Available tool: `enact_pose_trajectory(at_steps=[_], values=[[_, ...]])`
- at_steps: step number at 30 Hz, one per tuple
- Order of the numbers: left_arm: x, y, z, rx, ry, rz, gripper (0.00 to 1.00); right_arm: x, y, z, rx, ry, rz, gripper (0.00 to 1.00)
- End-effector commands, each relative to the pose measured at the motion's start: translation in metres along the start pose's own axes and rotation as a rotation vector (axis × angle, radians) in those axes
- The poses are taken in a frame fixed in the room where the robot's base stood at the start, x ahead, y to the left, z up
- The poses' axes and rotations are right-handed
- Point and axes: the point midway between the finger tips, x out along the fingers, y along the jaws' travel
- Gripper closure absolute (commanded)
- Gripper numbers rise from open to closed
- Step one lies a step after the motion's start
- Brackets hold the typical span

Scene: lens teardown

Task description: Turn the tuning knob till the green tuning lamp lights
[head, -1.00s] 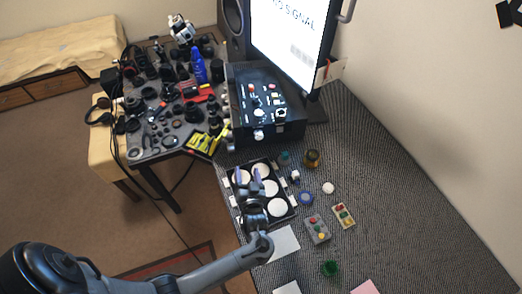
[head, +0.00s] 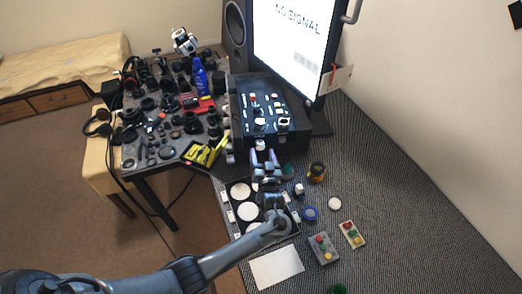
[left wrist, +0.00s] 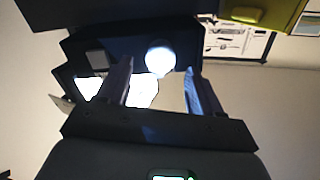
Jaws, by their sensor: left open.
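The black control box (head: 238,113) stands below the monitor, with small knobs, red buttons and switches on its top panel. A pale round knob (head: 260,145) sits on its front face; I cannot tell from any label whether it is the tuning knob. In the left wrist view the round knob (left wrist: 160,57) shows bright white between the finger tips. My left gripper (head: 264,154) is open just in front of the knob, fingers pointing at it, not closed on it. No lit green lamp can be made out. My right gripper is not in view.
A black tray with white discs (head: 247,211) lies under my left arm. Small jars, a grey button box (head: 322,249) and a cream button box (head: 352,235) lie to the right. The monitor (head: 290,40) reads NO SIGNAL. A cluttered side table stands left. The mat's right side is clear.

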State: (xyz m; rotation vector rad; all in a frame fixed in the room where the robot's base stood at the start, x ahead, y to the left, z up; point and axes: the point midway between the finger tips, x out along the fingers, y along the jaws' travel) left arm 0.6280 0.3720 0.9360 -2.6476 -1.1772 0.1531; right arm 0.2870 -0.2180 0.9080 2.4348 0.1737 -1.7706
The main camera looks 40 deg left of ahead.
Motion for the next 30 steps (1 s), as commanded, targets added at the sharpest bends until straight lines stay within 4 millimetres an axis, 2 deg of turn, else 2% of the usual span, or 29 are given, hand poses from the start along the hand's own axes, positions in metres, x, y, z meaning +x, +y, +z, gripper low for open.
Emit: enact_pose_trajectory(at_steps=[3, 7, 20, 30], values=[[0.016, 0.000, 0.001, 0.001, 0.000, -0.001, 0.35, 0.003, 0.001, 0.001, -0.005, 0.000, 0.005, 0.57], [0.026, 0.000, 0.001, 0.000, -0.001, 0.000, 0.35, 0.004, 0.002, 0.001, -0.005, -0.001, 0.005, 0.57], [0.032, 0.000, 0.001, 0.000, -0.002, 0.000, 0.36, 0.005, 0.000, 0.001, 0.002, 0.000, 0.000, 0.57], [0.032, 0.000, 0.001, 0.000, -0.002, 0.000, 0.88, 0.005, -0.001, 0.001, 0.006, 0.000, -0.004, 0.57]])
